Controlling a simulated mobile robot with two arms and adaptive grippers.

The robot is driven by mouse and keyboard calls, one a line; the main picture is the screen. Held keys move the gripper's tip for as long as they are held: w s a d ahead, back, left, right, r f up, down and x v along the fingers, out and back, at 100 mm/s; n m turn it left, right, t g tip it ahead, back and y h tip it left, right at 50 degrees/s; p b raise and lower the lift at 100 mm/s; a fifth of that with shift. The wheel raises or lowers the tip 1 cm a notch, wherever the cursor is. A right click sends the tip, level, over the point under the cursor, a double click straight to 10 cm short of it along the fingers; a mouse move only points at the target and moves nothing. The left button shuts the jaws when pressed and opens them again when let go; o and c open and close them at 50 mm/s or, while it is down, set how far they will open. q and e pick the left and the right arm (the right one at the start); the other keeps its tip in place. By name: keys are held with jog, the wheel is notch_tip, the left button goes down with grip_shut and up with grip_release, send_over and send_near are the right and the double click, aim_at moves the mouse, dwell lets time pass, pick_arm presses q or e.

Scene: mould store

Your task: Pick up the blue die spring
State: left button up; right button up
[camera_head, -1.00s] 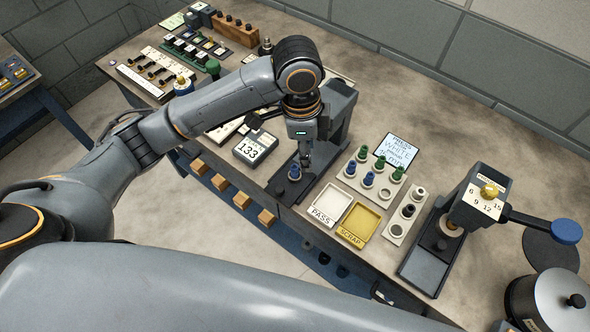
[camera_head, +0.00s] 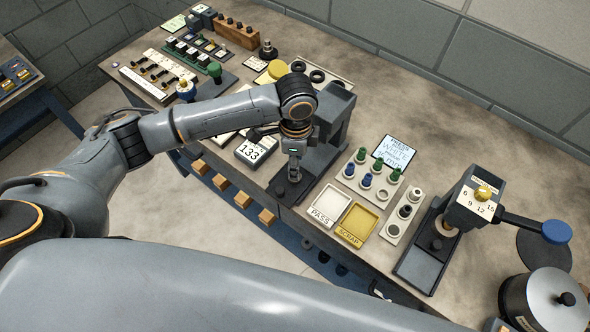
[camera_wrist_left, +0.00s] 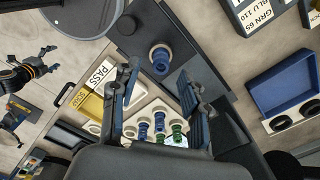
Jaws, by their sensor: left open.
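A blue die spring (camera_wrist_left: 161,62) stands on the dark base plate of a press, with a pale ring at its end, in the left wrist view. My left gripper (camera_wrist_left: 158,76) is open and empty, its two fingers on either side of the spring and apart from it. In the head view my left gripper (camera_head: 294,172) is over the press base (camera_head: 312,181), and the spring is not clearly visible there. Two more blue springs (camera_head: 367,181) stand in a pale rack with green ones (camera_head: 378,165). What seems to be my right gripper (camera_wrist_left: 48,62) shows small in the wrist view.
A white PASS tray (camera_head: 331,197) and a yellow SCRAP tray (camera_head: 357,222) lie right of the press. The press column (camera_head: 334,115) rises close behind the gripper. A second press (camera_head: 470,207) stands further right.

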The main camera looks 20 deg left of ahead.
pick_arm(q)
jog(key=shift+a+f+p, duration=0.15)
jog(key=shift+f+p, duration=0.25)
jog(key=shift+f, duration=1.4)
grip_shut()
pick_arm(e)
jog(key=shift+d+r, duration=0.25)
jog(key=shift+r, duration=0.5)
pick_arm(q)
jog(key=shift+r, duration=0.15)
pick_arm(e)
jog(key=shift+f, duration=0.15)
